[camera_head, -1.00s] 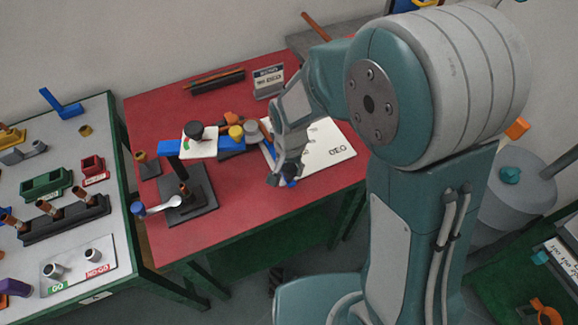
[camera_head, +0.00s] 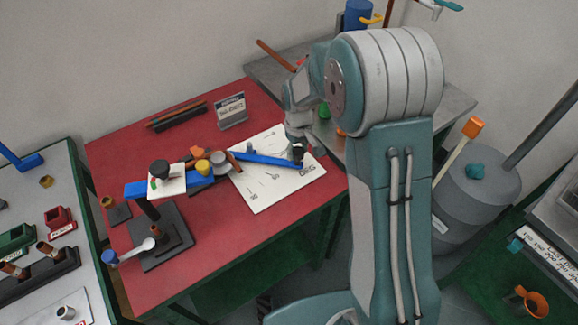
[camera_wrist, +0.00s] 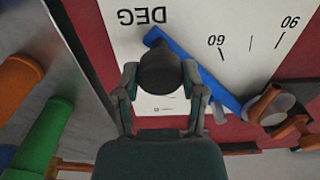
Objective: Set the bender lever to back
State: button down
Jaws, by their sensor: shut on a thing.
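The bender lever (camera_head: 262,159) is a blue bar lying across the white degree plate (camera_head: 262,205) on the red table. Its pivot end is by the bender's grey and orange parts (camera_head: 215,160). Its outer end, with a black knob, points right, towards the plate's far right side. My gripper (camera_head: 298,148) is at that outer end. In the wrist view, the fingers (camera_wrist: 162,82) are on both sides of the black knob (camera_wrist: 160,66), shut on it. The blue bar (camera_wrist: 200,68) runs down-right from the knob, between the "DEG" and "60" marks.
A vise-like stand with a blue arm (camera_head: 165,235) is on the table's left. A small sign (camera_head: 231,110) and a dark tray (camera_head: 180,117) are at the back. A metal bench (camera_head: 270,72) adjoins the table; orange and green handles (camera_wrist: 40,125) show close by in the wrist view.

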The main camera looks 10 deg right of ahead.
jog(key=w+n, duration=0.1)
jog(key=w, duration=0.1)
jog(key=w+n, duration=0.1)
jog(key=w, duration=0.1)
jog(key=w+d+n, duration=0.1)
jog(key=w, duration=0.2)
jog(key=shift+w+d+f+n, duration=0.1)
jog(key=shift+f+n, duration=0.05)
jog(key=shift+n, duration=0.25)
jog(key=w+n, duration=0.1)
jog(key=w, duration=0.1)
jog(key=w+a+n, duration=0.1)
jog(key=w, duration=0.2)
jog(key=w+n, duration=0.2)
jog(key=shift+w+a, duration=0.2)
jog(key=shift+w, duration=0.1)
jog(key=shift+w+a+n, duration=0.25)
jog(key=shift+w+n, duration=0.05)
jog(key=shift+w, duration=0.2)
jog(key=shift+w+a+n, duration=0.2)
jog(key=shift+w+n, duration=0.1)
jog(key=shift+w, duration=0.2)
jog(key=shift+c, duration=0.8)
grip_release()
jog(key=shift+w, duration=0.2)
